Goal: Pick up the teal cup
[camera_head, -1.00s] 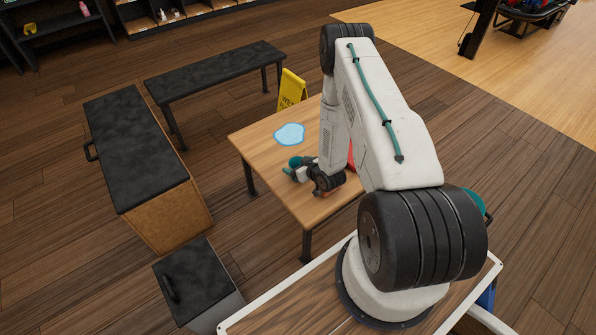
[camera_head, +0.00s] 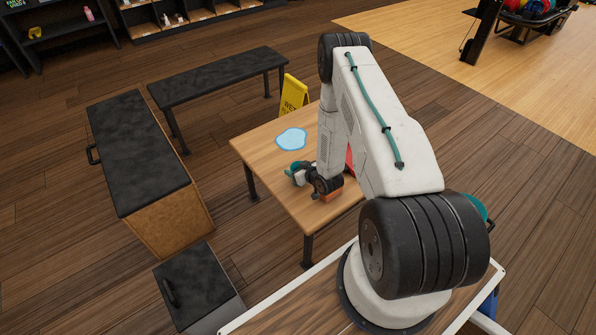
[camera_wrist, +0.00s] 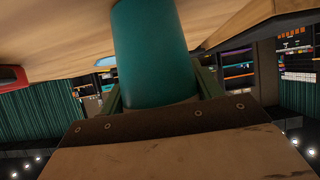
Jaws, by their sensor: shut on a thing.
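The teal cup (camera_wrist: 150,55) fills the middle of the wrist view, between the two fingers of my gripper (camera_wrist: 158,100). My gripper is shut on it. In the head view the cup (camera_head: 291,168) is a small teal shape at the end of my gripper (camera_head: 299,175), over the wooden table (camera_head: 265,155). Most of the cup is hidden there by the gripper. I cannot tell whether the cup touches the table top.
A light blue puddle-shaped patch (camera_head: 291,139) lies on the table. A red thing (camera_head: 350,160) and an orange-brown block (camera_head: 331,195) are partly hidden by my arm. A yellow wet-floor sign (camera_head: 294,95) stands behind the table. Black-topped benches (camera_head: 220,72) stand left.

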